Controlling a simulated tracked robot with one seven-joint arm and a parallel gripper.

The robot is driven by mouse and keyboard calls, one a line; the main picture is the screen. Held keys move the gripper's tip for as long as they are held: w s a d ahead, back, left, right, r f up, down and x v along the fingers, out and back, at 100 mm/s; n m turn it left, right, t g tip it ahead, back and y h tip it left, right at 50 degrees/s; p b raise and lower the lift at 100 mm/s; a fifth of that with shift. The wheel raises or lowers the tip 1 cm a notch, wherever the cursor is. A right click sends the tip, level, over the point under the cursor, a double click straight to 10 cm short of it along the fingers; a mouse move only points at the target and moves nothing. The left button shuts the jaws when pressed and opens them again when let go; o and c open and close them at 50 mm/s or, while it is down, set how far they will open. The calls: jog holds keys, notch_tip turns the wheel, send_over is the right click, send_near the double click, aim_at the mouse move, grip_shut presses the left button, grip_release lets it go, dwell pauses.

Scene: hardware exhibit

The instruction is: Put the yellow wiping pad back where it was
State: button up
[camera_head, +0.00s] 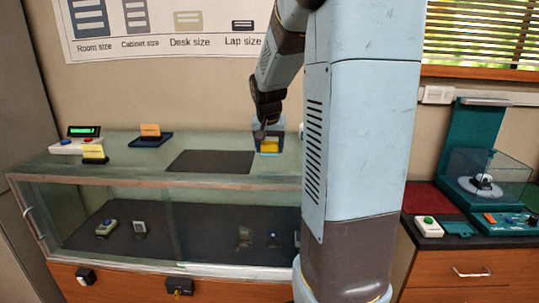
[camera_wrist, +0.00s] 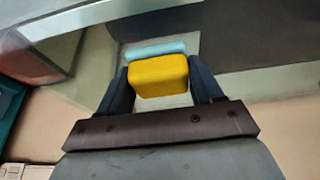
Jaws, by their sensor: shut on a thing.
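The yellow wiping pad (camera_wrist: 158,76) is between the two dark fingers of my gripper (camera_wrist: 160,88) in the wrist view. In the head view the yellow pad (camera_head: 269,146) shows below my gripper (camera_head: 266,128), over the right part of the glass case top. A light blue piece (camera_wrist: 155,49) lies along the pad's far edge in the wrist view; I cannot tell whether it is part of the pad or a holder under it. I cannot tell whether the pad touches the surface.
My arm hides the case's right end. A teal machine (camera_head: 480,160) stands at the right.

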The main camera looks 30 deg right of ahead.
aim_at(270, 153)
jog(key=shift+f, duration=1.6)
jog(key=shift+f, duration=0.1)
jog(key=o, duration=1.1)
jog(key=v, duration=1.1)
jog(key=s+a+n+y, duration=0.1)
jog(key=s+a+n, duration=0.1)
jog(key=s+a, duration=0.3)
jog(key=s+a+n+t, duration=0.1)
jog(key=s+a+n, duration=0.1)
jog(key=s+a, duration=0.3)
jog(key=s+a+f+n+y, duration=0.1)
jog(key=s+a+n, duration=0.1)
jog(key=s+a, duration=0.4)
jog(key=shift+s+f+n+t+y, duration=0.1)
jog(key=shift+s+n+t+y, duration=0.25)
jog(key=shift+s, duration=2.5)
